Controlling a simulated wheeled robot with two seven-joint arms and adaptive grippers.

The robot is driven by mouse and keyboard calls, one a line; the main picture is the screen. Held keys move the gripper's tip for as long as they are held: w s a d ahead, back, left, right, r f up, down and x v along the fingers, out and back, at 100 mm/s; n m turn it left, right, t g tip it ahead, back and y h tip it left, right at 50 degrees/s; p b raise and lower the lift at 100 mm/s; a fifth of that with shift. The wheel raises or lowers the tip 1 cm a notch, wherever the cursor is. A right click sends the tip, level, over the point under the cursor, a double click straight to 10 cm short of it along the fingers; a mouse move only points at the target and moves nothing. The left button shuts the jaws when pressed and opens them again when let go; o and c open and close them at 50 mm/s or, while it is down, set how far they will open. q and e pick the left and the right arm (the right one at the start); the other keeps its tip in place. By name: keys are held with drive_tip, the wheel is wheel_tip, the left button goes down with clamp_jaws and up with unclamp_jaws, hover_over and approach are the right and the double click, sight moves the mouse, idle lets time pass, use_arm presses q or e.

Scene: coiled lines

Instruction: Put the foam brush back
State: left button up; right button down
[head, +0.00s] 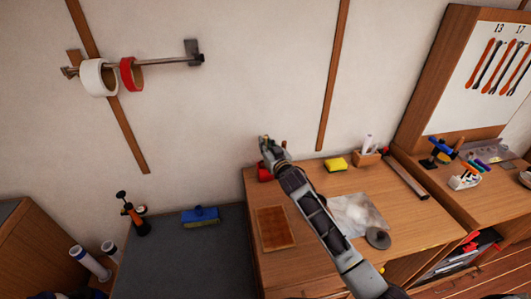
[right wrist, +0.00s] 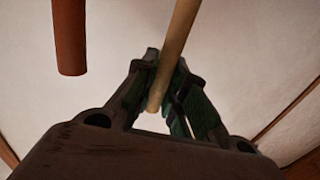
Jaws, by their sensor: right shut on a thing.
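My right gripper (head: 264,143) is above the back left part of the wooden worktop, close to the wall. In the right wrist view the gripper (right wrist: 168,92) is shut on a pale wooden rod (right wrist: 181,35), which looks like the foam brush's handle. The rod runs up and slightly right out of the picture, so no foam head shows. A red-brown rod (right wrist: 71,38) hangs into view at the left, apart from the fingers. A red object (head: 264,174) is partly hidden below the gripper in the head view. My left gripper is not in view.
A brown flat board (head: 274,228), a yellow sponge (head: 336,164), a wooden box (head: 367,158) and a dark roll (head: 378,238) are on the worktop (head: 310,262). A blue brush (head: 201,215) lies on the grey surface at left. A wall rail holds white tape (head: 88,77) and red tape (head: 127,73).

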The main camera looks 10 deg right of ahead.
drive_tip(key=shift+f, duration=1.95)
drive_tip(key=c, duration=1.5)
unclamp_jaws()
drive_tip(key=shift+o, duration=0.2)
drive_tip(key=s+d, duration=0.2)
drive_tip(key=s, duration=0.9)
drive_tip(key=shift+s+d+b, duration=0.2)
drive_tip(key=shift+s+b, duration=0.2)
